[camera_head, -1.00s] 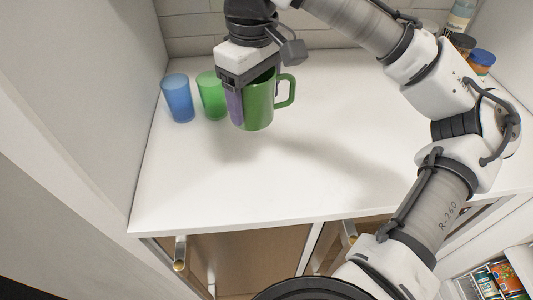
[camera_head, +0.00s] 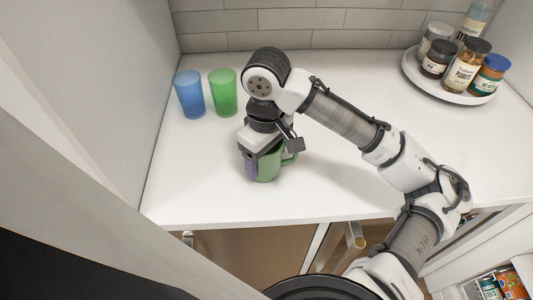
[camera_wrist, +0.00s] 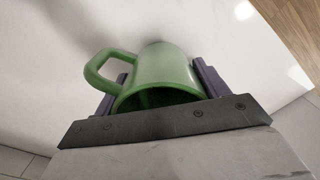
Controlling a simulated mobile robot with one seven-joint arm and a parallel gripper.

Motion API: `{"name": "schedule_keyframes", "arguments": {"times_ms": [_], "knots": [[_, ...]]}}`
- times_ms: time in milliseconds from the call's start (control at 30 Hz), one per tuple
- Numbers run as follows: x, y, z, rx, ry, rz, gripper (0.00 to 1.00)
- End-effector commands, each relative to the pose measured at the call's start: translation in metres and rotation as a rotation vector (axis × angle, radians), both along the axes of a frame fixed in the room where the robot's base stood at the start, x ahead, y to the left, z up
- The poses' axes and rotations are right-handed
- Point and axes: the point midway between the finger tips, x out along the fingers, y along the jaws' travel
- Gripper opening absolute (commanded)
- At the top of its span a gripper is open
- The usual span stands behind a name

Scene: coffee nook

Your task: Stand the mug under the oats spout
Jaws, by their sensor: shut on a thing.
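A green mug (camera_head: 268,168) is held in my gripper (camera_head: 259,163) above or at the white counter, near its front edge. In the wrist view the mug (camera_wrist: 160,72) lies between the two purple fingers of my gripper (camera_wrist: 160,85), which are shut on its sides. Its handle points left there and its open mouth faces the camera. In the head view the handle points right. I cannot tell whether the mug's base touches the counter. No oats spout shows in any view.
A blue cup (camera_head: 189,94) and a green cup (camera_head: 223,92) stand at the back left of the white counter (camera_head: 190,190). A round white tray (camera_head: 412,72) with several jars and a bottle is at the back right. Cabinet doors lie below the counter's front edge.

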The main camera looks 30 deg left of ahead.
Motion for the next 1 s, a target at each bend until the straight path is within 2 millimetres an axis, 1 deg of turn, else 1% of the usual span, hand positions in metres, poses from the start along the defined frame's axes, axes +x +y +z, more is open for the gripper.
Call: {"name": "schedule_keyframes", "arguments": {"times_ms": [167,333,367,500,533,833,933,1000], "knots": [[0.000,0.000,0.001,0.001,-0.001,0.000,0.41],[0.000,0.000,-0.004,0.001,-0.001,0.000,0.41],[0.000,0.000,-0.004,0.001,-0.001,0.000,0.74],[0.000,0.000,-0.003,0.000,-0.001,0.000,0.93],[0.000,0.000,-0.003,0.000,-0.001,0.000,0.95],[0.000,0.000,-0.001,0.000,-0.001,0.000,0.95],[0.001,0.000,0.007,-0.001,-0.004,0.000,0.95],[0.001,0.000,0.017,0.000,-0.005,0.000,0.95]]}}
